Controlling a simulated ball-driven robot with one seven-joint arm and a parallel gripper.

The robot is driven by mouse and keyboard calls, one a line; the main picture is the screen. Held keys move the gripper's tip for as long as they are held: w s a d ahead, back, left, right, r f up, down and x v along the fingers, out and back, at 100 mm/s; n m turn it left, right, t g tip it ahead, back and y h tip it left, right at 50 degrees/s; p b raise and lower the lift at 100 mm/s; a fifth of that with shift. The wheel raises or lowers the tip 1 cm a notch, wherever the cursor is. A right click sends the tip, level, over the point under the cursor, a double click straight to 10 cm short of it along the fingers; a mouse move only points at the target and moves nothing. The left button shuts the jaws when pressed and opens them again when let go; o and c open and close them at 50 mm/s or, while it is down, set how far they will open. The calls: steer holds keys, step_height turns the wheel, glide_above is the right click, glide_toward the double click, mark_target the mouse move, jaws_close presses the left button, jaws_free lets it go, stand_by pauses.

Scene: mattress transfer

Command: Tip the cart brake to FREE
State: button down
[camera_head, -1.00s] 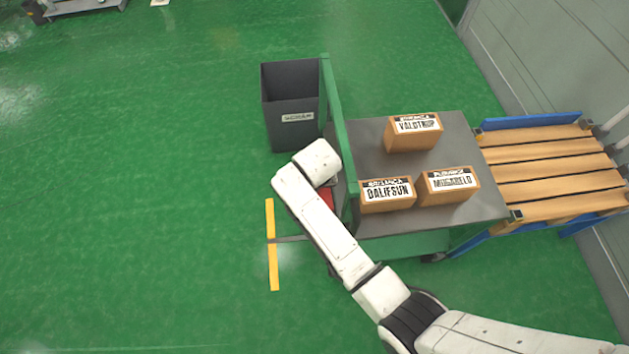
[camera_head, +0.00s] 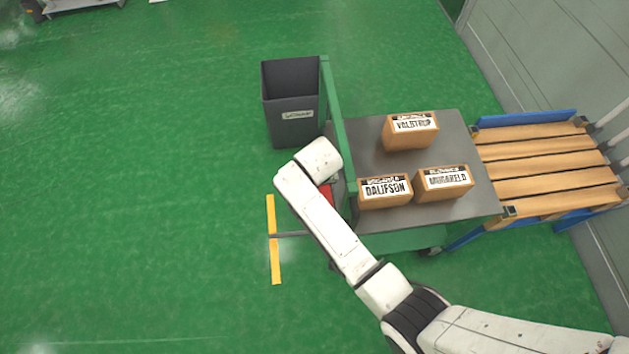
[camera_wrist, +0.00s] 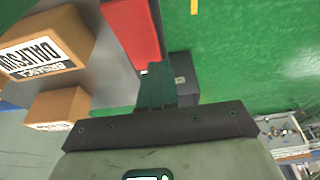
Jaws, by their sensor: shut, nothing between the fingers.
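The cart has a grey deck (camera_head: 460,150) and a green upright frame (camera_head: 333,110) at its left end. A red part (camera_head: 327,194), which may be the brake pedal, shows at that end, partly hidden by my arm. It shows larger as a flat red bar (camera_wrist: 132,32) in the wrist view. No FREE marking is readable. My gripper (camera_wrist: 155,72) is shut and empty, its fingertips just below and right of the red bar in the picture. I cannot tell whether they touch it. In the head view my wrist hides the gripper.
Several labelled cartons, one of them the DALIFSON box (camera_head: 384,191), stand on the deck. A dark grey bin (camera_head: 292,105) stands beyond the frame. A slatted wooden platform with blue edges (camera_head: 545,165) adjoins the cart's right end. A yellow floor strip (camera_head: 273,255) lies left; green floor there is clear.

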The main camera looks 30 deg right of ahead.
step_height(320, 180, up, 12)
stand_by(0.4)
steer(key=shift+w+f, duration=0.1)
stand_by(0.4)
